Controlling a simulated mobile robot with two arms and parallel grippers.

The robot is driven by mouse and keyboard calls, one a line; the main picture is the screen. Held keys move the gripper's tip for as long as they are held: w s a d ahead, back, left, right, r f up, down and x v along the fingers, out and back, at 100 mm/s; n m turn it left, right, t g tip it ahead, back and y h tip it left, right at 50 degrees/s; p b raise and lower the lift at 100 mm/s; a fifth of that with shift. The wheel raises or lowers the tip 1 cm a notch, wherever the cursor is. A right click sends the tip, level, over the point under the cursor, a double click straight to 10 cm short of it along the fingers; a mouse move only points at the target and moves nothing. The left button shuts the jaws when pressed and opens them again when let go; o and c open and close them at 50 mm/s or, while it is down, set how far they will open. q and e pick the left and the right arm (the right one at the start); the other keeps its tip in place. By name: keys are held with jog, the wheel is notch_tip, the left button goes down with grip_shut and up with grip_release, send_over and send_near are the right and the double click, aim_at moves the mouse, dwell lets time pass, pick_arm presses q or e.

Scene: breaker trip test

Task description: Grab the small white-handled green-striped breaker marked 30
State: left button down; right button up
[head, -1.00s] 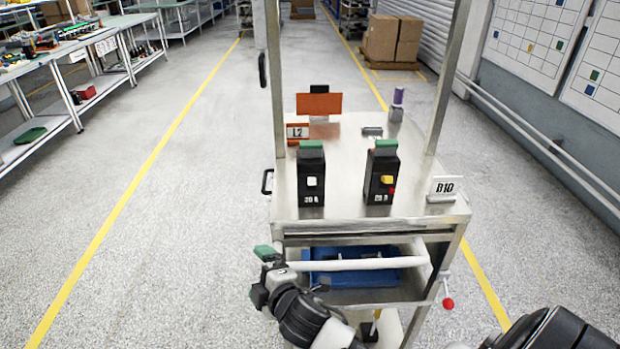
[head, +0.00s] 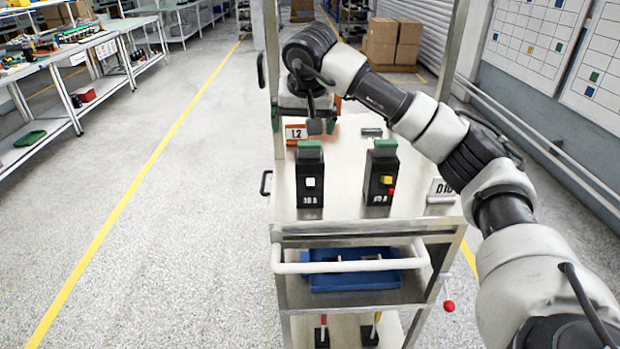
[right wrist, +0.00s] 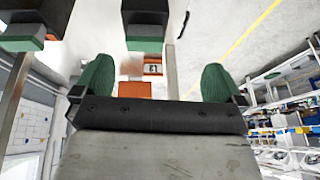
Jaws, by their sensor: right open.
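The white-handled breaker (head: 310,188) is a black block with a green top band and a small white handle. It stands upright at the front left of the cart top; its marking is blurred and could be 30 or 10. My right gripper (head: 304,121) hangs above the cart top, above and apart from this breaker in the head view. In the right wrist view its two green fingertips (right wrist: 156,80) are wide apart with nothing between them. The breaker's green and black end (right wrist: 145,30) shows at the top there. My left gripper is not in view.
A second black breaker (head: 381,180) with a yellow handle and red button stands to the right. An L2 sign (head: 296,133) is behind, partly near my gripper. The cart has upright posts, a white front bar (head: 350,266) and a blue tray (head: 355,281) below.

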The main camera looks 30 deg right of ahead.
aim_at(309, 142)
jog(key=shift+h, duration=0.4)
jog(key=d+f, duration=0.1)
jog(key=w+d+f+p, duration=0.1)
jog(key=d+f, duration=0.1)
jog(key=shift+w+f, duration=0.15)
jog(key=shift+f, duration=0.1)
jog(key=x, duration=0.1)
jog(key=p+x, duration=0.1)
jog(key=x, duration=0.1)
jog(key=p+x, duration=0.1)
jog(key=shift+a+f, duration=0.2)
jog(key=shift+f, duration=0.15)
jog(key=shift+w+d+f, duration=0.15)
jog(key=shift+w+f, duration=0.1)
jog(key=shift+f, duration=0.3)
jog(key=c, duration=1.7)
jog(key=shift+r, duration=0.1)
jog(key=shift+c, duration=0.2)
jog(key=shift+r, duration=0.1)
